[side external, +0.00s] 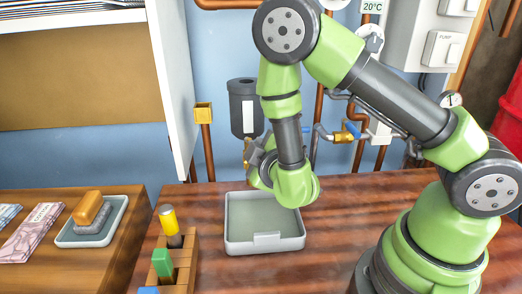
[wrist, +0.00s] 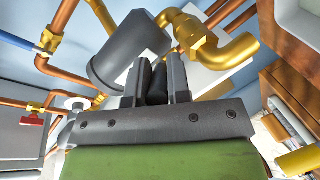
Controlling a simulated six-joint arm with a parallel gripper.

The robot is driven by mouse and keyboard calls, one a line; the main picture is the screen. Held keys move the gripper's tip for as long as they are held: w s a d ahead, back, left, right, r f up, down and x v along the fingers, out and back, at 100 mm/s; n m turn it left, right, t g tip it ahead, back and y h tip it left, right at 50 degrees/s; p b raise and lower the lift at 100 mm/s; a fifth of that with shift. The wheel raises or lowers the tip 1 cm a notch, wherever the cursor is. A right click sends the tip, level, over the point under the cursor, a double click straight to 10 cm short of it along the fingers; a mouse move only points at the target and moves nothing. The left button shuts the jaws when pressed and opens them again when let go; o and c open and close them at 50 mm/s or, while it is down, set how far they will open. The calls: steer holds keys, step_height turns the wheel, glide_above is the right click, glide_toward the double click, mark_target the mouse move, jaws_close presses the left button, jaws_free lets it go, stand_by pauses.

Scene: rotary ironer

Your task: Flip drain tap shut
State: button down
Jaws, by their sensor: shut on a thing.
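The brass drain tap (wrist: 205,45) with its curved spout shows in the wrist view, beside the dark grey canister (wrist: 130,45). My gripper (wrist: 157,75) is shut on a dark lever (wrist: 157,84), which looks like the tap's handle. My fingers hide part of the lever, and I cannot tell its exact angle to the tap body. In the side view a bit of the brass tap (side external: 246,150) shows under the canister (side external: 243,106), and my gripper (side external: 258,160) is beside it, its fingertips largely hidden by my wrist.
A grey tray (side external: 264,225) stands on the wooden bench below my wrist. A wooden rack (side external: 178,262) with coloured-handled tools is at left.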

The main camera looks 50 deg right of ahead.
steer(key=c, duration=1.4)
jaws_free()
steer(key=shift+o, duration=0.2)
steer(key=shift+s+a+r, duration=0.1)
steer(key=shift+s+a, duration=0.2)
step_height(320, 180, up, 8)
steer(key=s+a, duration=0.1)
steer(key=shift+s+f, duration=0.25)
steer(key=shift+s, duration=0.15)
steer(key=shift+c, duration=0.2)
